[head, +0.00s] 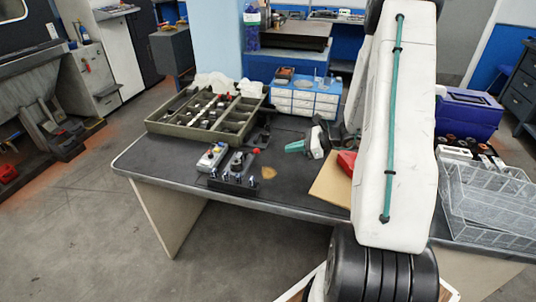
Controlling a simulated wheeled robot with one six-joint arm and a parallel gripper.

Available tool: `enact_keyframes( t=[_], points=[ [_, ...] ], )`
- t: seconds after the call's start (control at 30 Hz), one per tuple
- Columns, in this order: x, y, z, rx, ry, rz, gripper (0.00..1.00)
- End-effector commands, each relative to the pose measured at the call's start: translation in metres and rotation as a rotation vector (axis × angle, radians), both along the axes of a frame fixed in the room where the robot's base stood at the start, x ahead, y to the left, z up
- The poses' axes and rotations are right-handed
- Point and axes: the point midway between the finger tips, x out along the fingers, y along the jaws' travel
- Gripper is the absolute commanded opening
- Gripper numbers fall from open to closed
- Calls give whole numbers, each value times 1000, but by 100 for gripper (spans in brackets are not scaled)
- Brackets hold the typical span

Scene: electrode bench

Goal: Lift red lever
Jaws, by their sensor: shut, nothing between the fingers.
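A small device (238,166) with a dark base stands near the front edge of the dark bench. A small red knob (256,151), likely the end of the red lever, shows at its upper right; the lever's shaft is too small to make out clearly. My white arm hides part of the bench on the right.
A grey control box (212,157) stands left of the device. Behind are a green compartment tray (160,127) with small parts and a blue-white drawer unit (303,101). Clear plastic baskets (490,205) and a blue-purple box (467,113) stand right. The bench's front left is bare.

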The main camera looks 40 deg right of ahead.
Motion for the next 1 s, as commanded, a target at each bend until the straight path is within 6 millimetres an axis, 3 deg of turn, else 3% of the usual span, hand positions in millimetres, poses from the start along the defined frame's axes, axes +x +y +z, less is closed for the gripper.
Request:
enact_keyframes(
  t=[0.43, 1.0],
  points=[
    [5, 4, -4, 2, 0, -1, 0],
    [65, 55, -41, 1, 1, 0, 0]
  ],
)
